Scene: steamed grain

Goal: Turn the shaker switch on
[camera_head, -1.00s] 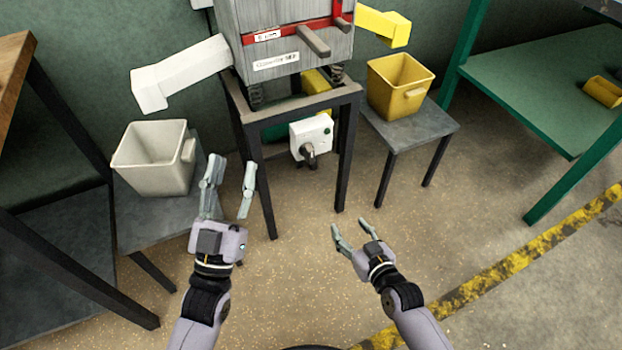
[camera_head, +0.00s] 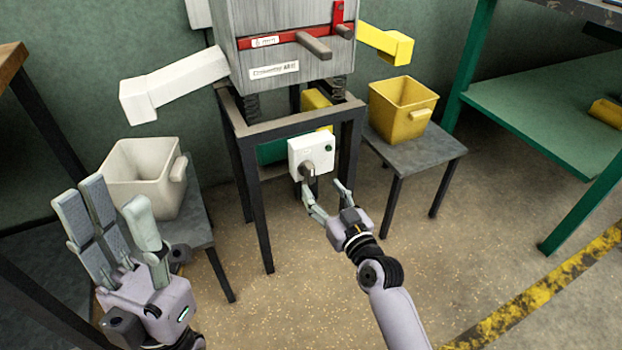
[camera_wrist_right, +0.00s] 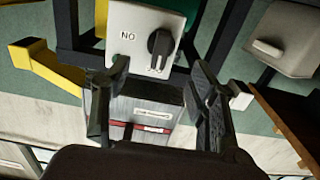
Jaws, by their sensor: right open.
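The shaker switch is a white box (camera_head: 312,153) with a dark rotary knob (camera_head: 307,170), under the shaker on its frame's front. In the right wrist view the box (camera_wrist_right: 178,15) looks upside down. The knob (camera_wrist_right: 160,44) lies beside an inverted ON label, and lettering at its lower end is partly covered. My right gripper (camera_head: 323,188) is open just below and in front of the knob. In the wrist view its fingers (camera_wrist_right: 160,75) are spread, with the knob between and beyond them; contact cannot be told. My left gripper (camera_head: 110,205) is open and empty at lower left.
The grey shaker (camera_head: 285,45) stands on a dark metal frame (camera_head: 250,190). A white bin (camera_head: 140,180) and a yellow bin (camera_head: 400,105) stand on side stools. A green table (camera_head: 530,110) is at right. The floor in front is clear.

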